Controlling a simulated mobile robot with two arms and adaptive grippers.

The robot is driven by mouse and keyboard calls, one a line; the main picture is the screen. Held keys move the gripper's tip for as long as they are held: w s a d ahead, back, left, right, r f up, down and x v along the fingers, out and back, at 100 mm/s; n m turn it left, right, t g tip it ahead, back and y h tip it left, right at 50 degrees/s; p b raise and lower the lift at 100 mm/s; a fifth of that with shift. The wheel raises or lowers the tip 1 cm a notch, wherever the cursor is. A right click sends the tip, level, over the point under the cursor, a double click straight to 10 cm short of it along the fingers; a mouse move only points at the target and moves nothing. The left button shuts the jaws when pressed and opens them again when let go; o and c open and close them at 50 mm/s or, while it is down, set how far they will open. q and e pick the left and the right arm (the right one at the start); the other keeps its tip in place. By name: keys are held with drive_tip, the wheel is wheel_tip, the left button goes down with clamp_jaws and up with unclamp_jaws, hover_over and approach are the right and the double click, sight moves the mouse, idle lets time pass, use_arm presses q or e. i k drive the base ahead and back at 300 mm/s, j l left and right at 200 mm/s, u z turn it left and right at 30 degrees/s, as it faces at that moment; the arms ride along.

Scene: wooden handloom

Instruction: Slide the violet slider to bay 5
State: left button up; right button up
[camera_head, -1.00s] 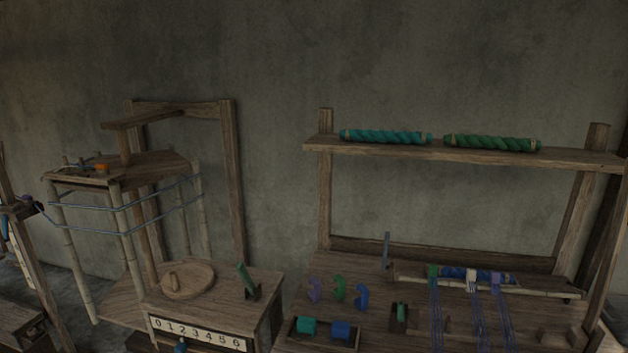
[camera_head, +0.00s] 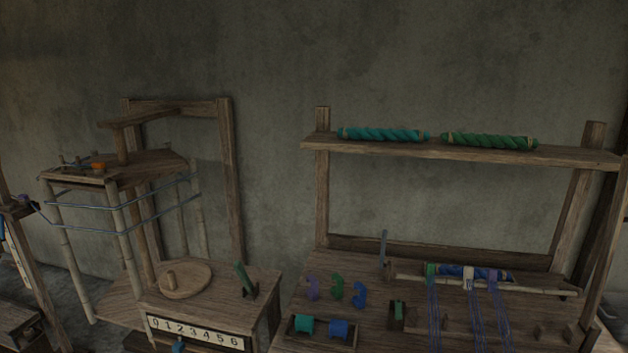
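A violet piece (camera_head: 494,278) hangs at the right of a row of coloured pieces on the bamboo rod (camera_head: 545,289) of the right-hand loom, with threads hanging below it. A white piece (camera_head: 468,279) and a green piece (camera_head: 431,269) are to its left. Neither gripper is in view.
A shelf (camera_head: 460,152) carries a teal roll (camera_head: 383,135) and a green roll (camera_head: 489,141). A tray (camera_head: 322,340) holds teal and blue pieces. A round wooden disc (camera_head: 185,281) and a green lever (camera_head: 244,279) are on the left-hand stand. A bamboo-legged frame stands at left.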

sight(492, 273)
drive_tip(key=l+u, duration=0.4)
drive_tip(key=k+l+u, duration=0.15)
drive_tip(key=l+u, duration=0.25)
drive_tip(key=k+l, duration=0.15)
drive_tip(key=l, duration=0.3)
drive_tip(key=k+l+u, duration=0.1)
drive_tip(key=l, duration=0.35)
drive_tip(key=k+l+u, duration=0.1)
drive_tip(key=k+l, duration=0.15)
drive_tip(key=l, duration=0.2)
drive_tip(key=k+l, duration=0.2)
drive_tip(key=l, duration=0.2)
drive_tip(key=k+l+u, duration=0.1)
drive_tip(key=l, duration=0.35)
drive_tip(key=k+l, duration=0.3)
drive_tip(key=l+u, duration=0.05)
drive_tip(key=l, duration=0.05)
